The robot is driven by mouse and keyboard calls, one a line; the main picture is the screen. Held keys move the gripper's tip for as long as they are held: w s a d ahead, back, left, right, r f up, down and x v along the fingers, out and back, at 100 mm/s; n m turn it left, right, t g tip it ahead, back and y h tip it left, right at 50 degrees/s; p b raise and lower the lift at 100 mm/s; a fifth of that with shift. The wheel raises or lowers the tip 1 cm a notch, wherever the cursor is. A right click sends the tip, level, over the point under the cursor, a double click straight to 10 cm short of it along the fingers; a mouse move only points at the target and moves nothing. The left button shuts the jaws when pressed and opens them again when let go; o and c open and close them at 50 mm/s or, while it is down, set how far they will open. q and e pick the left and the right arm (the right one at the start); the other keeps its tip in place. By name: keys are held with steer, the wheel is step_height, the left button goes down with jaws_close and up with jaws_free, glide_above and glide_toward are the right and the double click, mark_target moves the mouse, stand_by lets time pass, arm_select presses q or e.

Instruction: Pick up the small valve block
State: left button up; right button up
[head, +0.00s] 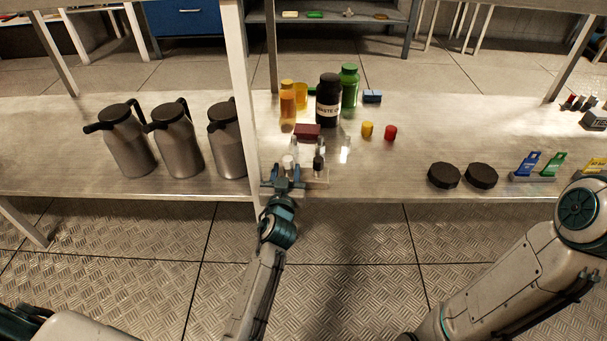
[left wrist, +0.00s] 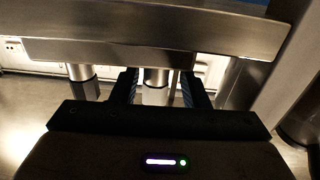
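The likely valve block (head: 318,180) is a pale base with a white-capped post (head: 288,162) and a black-capped post (head: 318,163), at the bench's front edge. My left gripper (head: 285,178) is at its left end, in front of the white-capped post. The left wrist view seems upside down: the metal base (left wrist: 150,52) crosses the top, with posts hanging from it. My left gripper's fingers (left wrist: 155,88) are open on both sides of the white-capped post (left wrist: 155,76), with gaps showing. Contact cannot be told. My right gripper is out of view.
A white upright (head: 240,90) stands just left of my left gripper. Behind are a dark red block (head: 307,131), a black bottle (head: 328,100) and a green bottle (head: 349,86). Metal jugs (head: 180,145) stand left, two black discs (head: 462,176) right.

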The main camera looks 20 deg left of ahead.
arm_select(q)
jaws_close()
steer(key=shift+f, duration=0.1)
stand_by(1.0)
